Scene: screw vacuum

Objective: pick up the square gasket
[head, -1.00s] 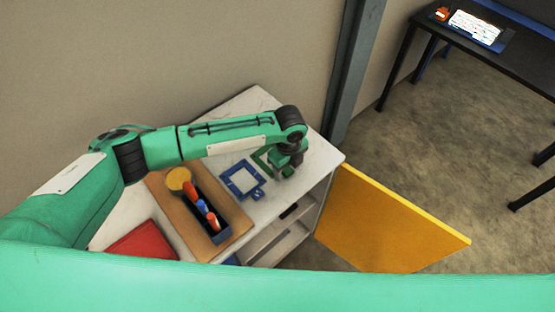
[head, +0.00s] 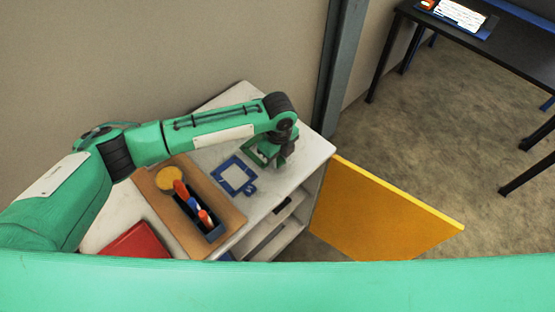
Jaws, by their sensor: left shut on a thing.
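A green square frame, which looks like the square gasket (head: 254,157), is at the back right of the white cabinet top. It is partly hidden by my left gripper (head: 278,162), which points down over its right side. The gripper is shut on the green gasket; its fingertips are mostly hidden by the wrist. I cannot tell whether the gasket is lifted clear of the top. A blue square frame with a small tab (head: 235,178) lies flat just left of the gripper, apart from it. My right gripper is not in view.
A wooden board (head: 229,220) holds a dark tray of orange- and blue-handled tools (head: 192,204) and a yellow disc (head: 168,180). A red item (head: 135,243) lies at the front left. The orange-yellow cabinet door (head: 380,212) stands open at right. A dark table is farther right.

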